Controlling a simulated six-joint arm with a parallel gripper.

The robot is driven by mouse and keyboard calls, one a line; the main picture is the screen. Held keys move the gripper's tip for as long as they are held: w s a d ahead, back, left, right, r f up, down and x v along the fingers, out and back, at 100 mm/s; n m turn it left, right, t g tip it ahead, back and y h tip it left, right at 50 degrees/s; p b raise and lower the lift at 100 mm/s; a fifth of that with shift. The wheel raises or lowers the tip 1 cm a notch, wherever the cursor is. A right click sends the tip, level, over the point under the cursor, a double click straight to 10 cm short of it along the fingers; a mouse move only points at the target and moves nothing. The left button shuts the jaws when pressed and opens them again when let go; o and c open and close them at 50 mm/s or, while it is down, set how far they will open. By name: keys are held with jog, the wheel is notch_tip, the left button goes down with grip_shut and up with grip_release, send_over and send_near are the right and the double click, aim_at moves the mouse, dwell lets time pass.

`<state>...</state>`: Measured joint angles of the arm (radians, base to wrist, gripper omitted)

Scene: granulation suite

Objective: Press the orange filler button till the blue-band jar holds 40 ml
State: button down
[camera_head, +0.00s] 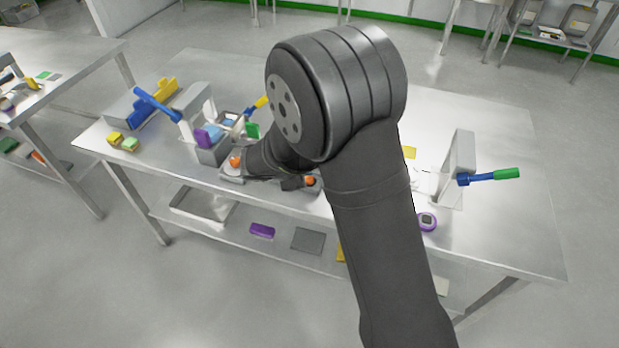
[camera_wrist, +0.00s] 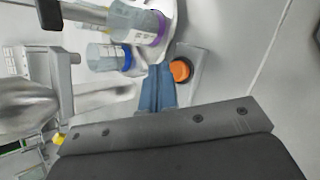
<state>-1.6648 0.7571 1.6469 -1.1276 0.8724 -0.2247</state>
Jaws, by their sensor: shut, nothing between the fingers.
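The orange button (camera_wrist: 180,71) sits on a pale base in the wrist view; an orange button beside my wrist (camera_head: 236,160) also shows in the head view. My gripper (camera_wrist: 157,68) is shut and empty, its blue-grey fingertips close beside the button. Whether they touch the button or its base I cannot tell. The blue-band jar (camera_wrist: 108,57) is a clear cup, left of the fingertips in the wrist view. Its fill level is not readable. In the head view my arm hides most of my gripper.
A purple-band jar (camera_wrist: 145,25) is close to the blue-band jar. Another orange round part (camera_head: 309,181) shows right of my wrist. A stand with a blue and green lever (camera_head: 490,177) is on the right of the steel table (camera_head: 510,235).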

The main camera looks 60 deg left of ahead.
jog(key=shift+f, duration=0.2)
dwell(0.3)
jog(key=shift+f, duration=0.25)
jog(key=shift+f, duration=0.45)
dwell(0.9)
jog(key=shift+r, duration=0.9)
jog(key=shift+r, duration=0.1)
jog(key=shift+r, duration=2.4)
jog(key=shift+f, duration=0.15)
jog(key=shift+r, duration=2.05)
